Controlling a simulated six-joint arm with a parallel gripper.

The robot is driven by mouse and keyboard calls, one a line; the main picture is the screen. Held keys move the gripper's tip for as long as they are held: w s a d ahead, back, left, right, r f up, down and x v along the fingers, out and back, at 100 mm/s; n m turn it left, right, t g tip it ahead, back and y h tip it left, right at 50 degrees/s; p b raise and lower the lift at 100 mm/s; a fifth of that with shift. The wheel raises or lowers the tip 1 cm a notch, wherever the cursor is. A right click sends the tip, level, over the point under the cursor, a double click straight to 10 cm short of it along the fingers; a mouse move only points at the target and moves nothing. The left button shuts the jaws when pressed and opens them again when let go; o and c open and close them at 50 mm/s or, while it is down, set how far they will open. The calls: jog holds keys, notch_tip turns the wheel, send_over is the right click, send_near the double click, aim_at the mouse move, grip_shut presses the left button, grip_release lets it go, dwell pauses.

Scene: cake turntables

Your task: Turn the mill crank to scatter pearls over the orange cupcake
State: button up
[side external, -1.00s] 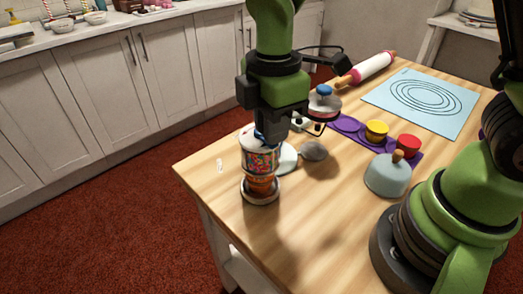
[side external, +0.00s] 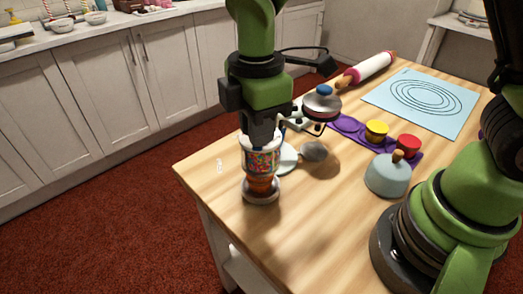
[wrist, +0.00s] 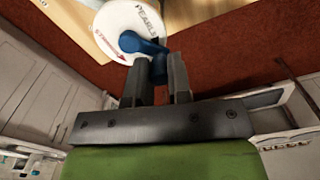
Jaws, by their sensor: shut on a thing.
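The mill (side external: 261,162), a clear cylinder full of many-coloured pearls with a white top, stands upright near the left part of the table. The orange cupcake (side external: 262,186) is directly below it, on a small round silver base (side external: 261,197). In the wrist view, the white lid (wrist: 124,30) reads "PEARLS" and carries a blue crank (wrist: 143,45). My gripper (wrist: 161,76) is shut on the blue upright knob at the crank's end. In the side view, my gripper (side external: 260,140) is above the mill's top and hides most of the crank.
The front table is clear.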

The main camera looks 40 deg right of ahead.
aim_at(241, 139)
jog(key=shift+w+a, duration=0.25)
jog(key=shift+w, duration=0.35)
jog(key=shift+w+a, duration=0.1)
jog(key=shift+w, duration=0.55)
jog(key=shift+w, duration=0.1)
jog(key=shift+w+d, duration=0.2)
jog(key=shift+w, duration=0.3)
jog(key=o, duration=0.8)
jog(key=shift+r, duration=0.1)
